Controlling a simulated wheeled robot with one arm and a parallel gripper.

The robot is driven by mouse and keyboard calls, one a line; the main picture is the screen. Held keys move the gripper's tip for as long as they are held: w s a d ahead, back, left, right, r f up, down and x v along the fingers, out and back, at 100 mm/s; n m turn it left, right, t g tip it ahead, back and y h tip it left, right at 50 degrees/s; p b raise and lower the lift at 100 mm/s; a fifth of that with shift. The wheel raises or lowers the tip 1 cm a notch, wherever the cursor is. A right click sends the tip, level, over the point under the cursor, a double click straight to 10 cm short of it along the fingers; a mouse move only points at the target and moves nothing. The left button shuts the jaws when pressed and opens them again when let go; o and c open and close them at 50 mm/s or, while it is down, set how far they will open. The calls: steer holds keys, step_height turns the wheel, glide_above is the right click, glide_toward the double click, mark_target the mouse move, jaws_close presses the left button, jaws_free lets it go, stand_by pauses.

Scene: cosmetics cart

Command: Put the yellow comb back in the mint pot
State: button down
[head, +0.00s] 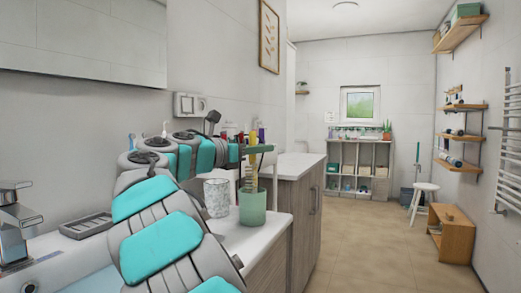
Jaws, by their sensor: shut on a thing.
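The mint pot (252,209) stands upright near the front edge of the white counter. The yellow comb (251,175) is upright just above the pot, and its lower end reaches the rim. I cannot tell how far inside the rim it goes. My gripper (254,150) is over the pot, at the end of my teal and grey arm, and is shut on the comb's upper part. The fingertips are small and hard to make out.
A speckled tumbler (216,198) stands close to the left of the pot. A soap tray (86,226) and a tap (15,225) are at the left. Several small coloured items show behind my gripper.

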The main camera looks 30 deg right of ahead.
steer(key=shift+f, duration=1.25)
stand_by(0.4)
steer(key=shift+c, duration=1.1)
jaws_free()
steer(key=shift+r, duration=0.1)
step_height(320, 180, up, 10)
steer(key=shift+p, duration=0.4)
stand_by(0.6)
stand_by(0.5)
